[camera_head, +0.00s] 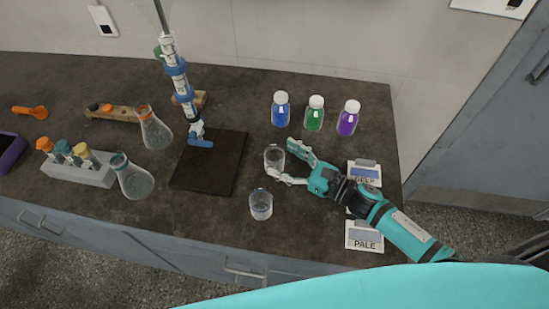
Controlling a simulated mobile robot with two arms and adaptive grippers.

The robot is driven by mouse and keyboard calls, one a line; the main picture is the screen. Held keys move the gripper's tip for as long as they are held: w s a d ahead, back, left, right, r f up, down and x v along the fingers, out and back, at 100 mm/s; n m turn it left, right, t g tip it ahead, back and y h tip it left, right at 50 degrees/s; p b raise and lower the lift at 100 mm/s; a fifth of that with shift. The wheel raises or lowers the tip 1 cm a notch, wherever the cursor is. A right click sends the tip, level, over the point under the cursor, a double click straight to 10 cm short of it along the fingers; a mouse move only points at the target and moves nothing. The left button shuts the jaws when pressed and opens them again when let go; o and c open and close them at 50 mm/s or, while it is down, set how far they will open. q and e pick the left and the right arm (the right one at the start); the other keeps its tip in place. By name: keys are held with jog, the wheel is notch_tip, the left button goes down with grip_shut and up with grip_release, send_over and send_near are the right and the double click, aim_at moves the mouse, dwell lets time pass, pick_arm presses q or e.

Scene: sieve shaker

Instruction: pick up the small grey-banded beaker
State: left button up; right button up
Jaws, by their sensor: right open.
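Two small clear beakers stand upright on the dark bench. One beaker (273,155) is at the open mouth of my right gripper (281,160), with one finger on its far right side and the other at its near side. I cannot tell whether the fingers touch it. The other beaker (261,206) stands nearer the front edge, apart from the gripper. The bands are too small to tell which beaker is the grey one. My left gripper is not in view.
Blue (280,112), green (314,116) and purple (348,120) bottles stand behind the gripper. A dark stand base (208,168) with a tall column is to the left. Flasks (131,178) and a tube rack (85,174) are farther left. A "PALE" label (364,238) lies at front right.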

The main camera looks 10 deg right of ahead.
aim_at(283, 158)
jog(key=shift+p+x, duration=0.3)
jog(key=shift+x, duration=1.3)
jog(key=shift+d, duration=0.15)
jog(key=c, duration=1.2)
